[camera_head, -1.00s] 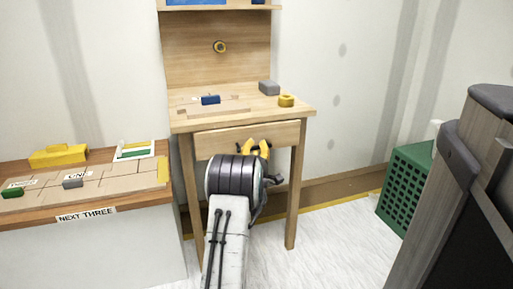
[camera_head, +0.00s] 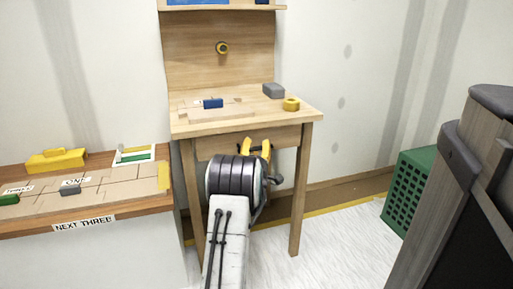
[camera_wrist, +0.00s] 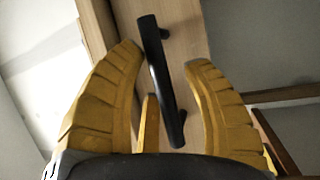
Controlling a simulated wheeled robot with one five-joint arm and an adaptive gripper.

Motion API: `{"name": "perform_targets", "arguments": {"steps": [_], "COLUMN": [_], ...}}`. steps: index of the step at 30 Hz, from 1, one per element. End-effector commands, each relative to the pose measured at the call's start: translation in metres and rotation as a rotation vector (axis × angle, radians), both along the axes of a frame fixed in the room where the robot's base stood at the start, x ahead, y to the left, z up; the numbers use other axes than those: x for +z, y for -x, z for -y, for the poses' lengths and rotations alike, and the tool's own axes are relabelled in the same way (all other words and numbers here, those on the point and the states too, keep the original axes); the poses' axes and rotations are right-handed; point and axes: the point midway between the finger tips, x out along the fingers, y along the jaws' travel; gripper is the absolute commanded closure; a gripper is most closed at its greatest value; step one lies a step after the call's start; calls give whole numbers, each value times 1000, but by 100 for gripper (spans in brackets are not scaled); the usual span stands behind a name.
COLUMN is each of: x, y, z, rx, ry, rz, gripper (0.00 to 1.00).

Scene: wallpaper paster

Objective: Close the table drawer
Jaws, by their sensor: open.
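The wooden table (camera_head: 185,125) stands in the middle of the head view. Its drawer front (camera_head: 285,135) is under the tabletop, partly hidden by my arm; I cannot tell how far it stands out. My gripper (camera_head: 257,146), with yellow fingers, is in front of the drawer. In the wrist view, my gripper (camera_wrist: 165,62) is open, with a finger on each side of the black bar handle (camera_wrist: 160,80). The handle runs lengthwise between the fingers, with gaps beside it, on the pale drawer front (camera_wrist: 190,60). I see no clear contact.
On the tabletop are a blue block (camera_head: 213,103), a grey block (camera_head: 273,90) and a yellow nut-like piece (camera_head: 291,104). A lower bench (camera_head: 150,205) stands at the left. A green crate (camera_head: 405,190) is at the right, with open floor (camera_head: 335,230) before it.

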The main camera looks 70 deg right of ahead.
Motion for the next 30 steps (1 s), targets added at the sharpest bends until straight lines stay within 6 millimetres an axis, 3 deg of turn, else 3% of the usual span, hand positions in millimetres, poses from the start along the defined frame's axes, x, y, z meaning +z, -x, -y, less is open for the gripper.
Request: {"name": "perform_targets", "arguments": {"steps": [14,30], "x": [-1,-15], "y": [2,17], "z": [-6,-73], "rx": [-1,-1], "ry": [0,-1], "rz": [-1,-1], "gripper": [50,50]}}
